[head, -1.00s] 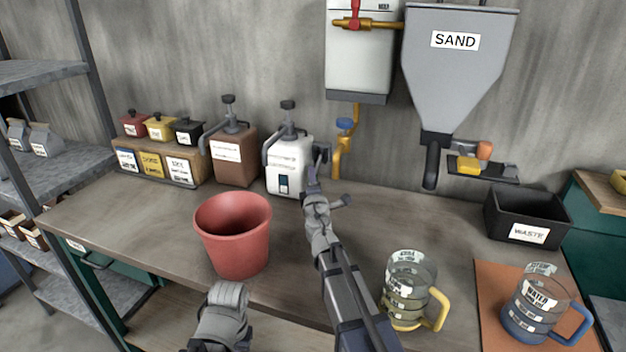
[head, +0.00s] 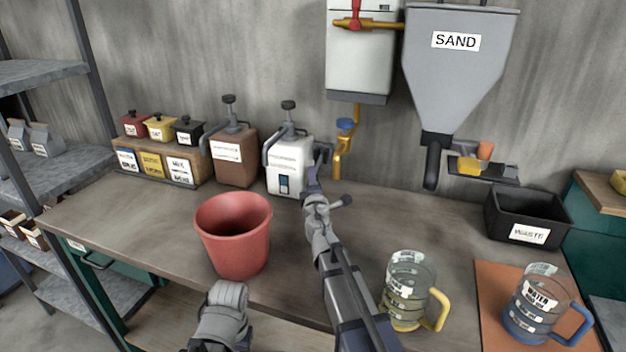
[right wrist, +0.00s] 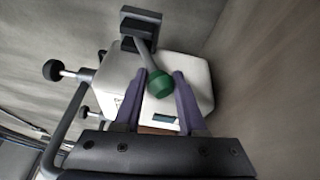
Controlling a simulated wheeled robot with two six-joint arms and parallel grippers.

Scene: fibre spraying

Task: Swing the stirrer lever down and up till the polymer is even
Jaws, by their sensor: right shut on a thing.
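The white polymer container (head: 289,166) stands at the back of the bench, with a dark pump on top and a small level window on its front. Its stirrer lever is on the right side and ends in a green knob (right wrist: 159,84), seen in the right wrist view. My right gripper (head: 312,180) is at the right side of the container. In the right wrist view its purple fingers (right wrist: 160,92) are shut on the green knob, one on each side. In the head view the knob is hidden by the gripper. Of my left arm only a grey link shows at the bottom.
A red bucket (head: 236,237) stands left of my right arm. A brown pump container (head: 234,160) is left of the white one. Measuring jugs with a yellow handle (head: 408,291) and a blue handle (head: 541,306) stand at right. A waste bin (head: 527,215) is behind them.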

